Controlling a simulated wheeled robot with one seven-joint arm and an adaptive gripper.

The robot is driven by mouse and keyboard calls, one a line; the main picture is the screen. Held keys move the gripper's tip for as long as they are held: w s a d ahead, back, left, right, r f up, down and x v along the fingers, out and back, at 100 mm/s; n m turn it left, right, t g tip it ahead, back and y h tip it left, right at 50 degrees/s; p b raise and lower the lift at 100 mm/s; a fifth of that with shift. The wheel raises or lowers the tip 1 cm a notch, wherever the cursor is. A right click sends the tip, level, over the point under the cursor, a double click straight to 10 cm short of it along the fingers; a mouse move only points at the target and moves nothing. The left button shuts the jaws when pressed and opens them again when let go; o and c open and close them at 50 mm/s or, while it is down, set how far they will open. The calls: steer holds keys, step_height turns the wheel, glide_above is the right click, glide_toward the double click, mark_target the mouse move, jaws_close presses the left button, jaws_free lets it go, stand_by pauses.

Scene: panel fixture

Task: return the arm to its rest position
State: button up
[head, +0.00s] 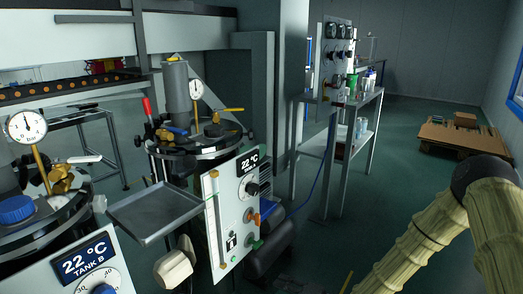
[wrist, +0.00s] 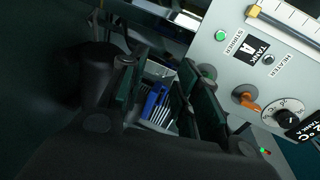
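My arm, in a beige ribbed sleeve with a dark joint (head: 480,172), shows at the lower right of the head view. My gripper is outside the head view. In the wrist view my gripper (wrist: 160,92) has its two dark fingers apart, with nothing visibly held between them. The tilted white Tank A panel (wrist: 255,60) fills the right of the wrist view, beside the fingers.
In the head view the Tank A panel (head: 232,215) stands at the centre and the Tank B panel (head: 85,270) at lower left, with a grey tray (head: 155,212) between. A metal shelf stand (head: 330,97) is behind. Green floor (head: 400,190) is clear before a pallet (head: 462,138).

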steer(key=s+d+f+n+g+h, duration=0.2)
steer(key=s+f+g+h, duration=0.1)
steer(key=s+f, duration=0.55)
steer(key=s+d+f+n+g+h, duration=0.1)
steer(key=s+f+g+h, duration=0.15)
steer(key=s+f, duration=0.65)
steer(key=s+d+r+n+g+h, duration=0.15)
steer(key=s+d, duration=0.25)
steer(key=s, duration=0.4)
steer(key=s+d+n+g+h, duration=0.1)
steer(key=s+d+h, duration=0.15)
steer(key=s, duration=0.45)
steer(key=s+d+r+n+g+h, duration=0.1)
steer(key=s+d+g+h, duration=0.1)
steer(key=s+d, duration=0.45)
step_height(320, 180, up, 31)
steer(key=s+a+p, duration=0.1)
steer(key=p, duration=3)
steer(key=shift+s+a+f, duration=0.15)
steer(key=shift+a+f, duration=0.05)
steer(key=shift+a, duration=0.2)
steer(key=shift+a, duration=0.1)
